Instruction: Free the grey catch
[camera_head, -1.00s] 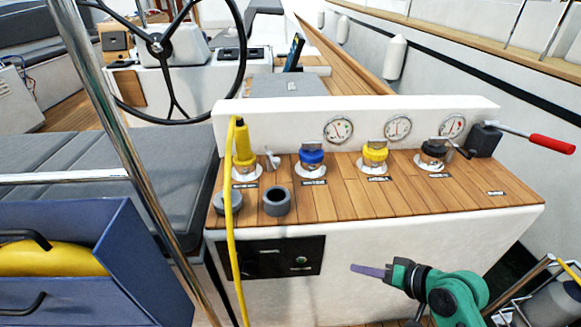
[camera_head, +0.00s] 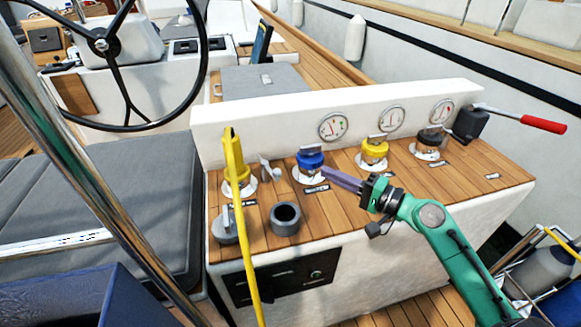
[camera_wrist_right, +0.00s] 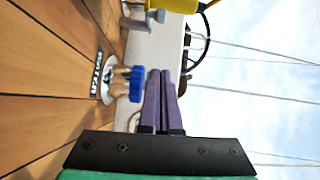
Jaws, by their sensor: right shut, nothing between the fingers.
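A small grey catch (camera_head: 268,169) stands on the wooden console top (camera_head: 345,212), just right of the yellow plug (camera_head: 235,160) with its yellow cable. I cannot tell how it engages the plug. My right gripper (camera_head: 326,174) reaches in from the lower right, its purple fingers shut and empty. The fingertips are close to the blue-capped socket (camera_head: 310,160), right of the catch. In the right wrist view, the purple fingers (camera_wrist_right: 161,74) lie together beside the blue cap (camera_wrist_right: 136,84). The yellow plug (camera_wrist_right: 176,4) shows at the top edge there. My left gripper is out of view.
A grey ring (camera_head: 286,219) and a grey cap (camera_head: 226,228) are at the console's front left. Yellow-capped (camera_head: 374,153) and black-capped (camera_head: 430,143) sockets stand to the right. A red-handled lever (camera_head: 543,125) is at the far right. The yellow cable hangs down the front.

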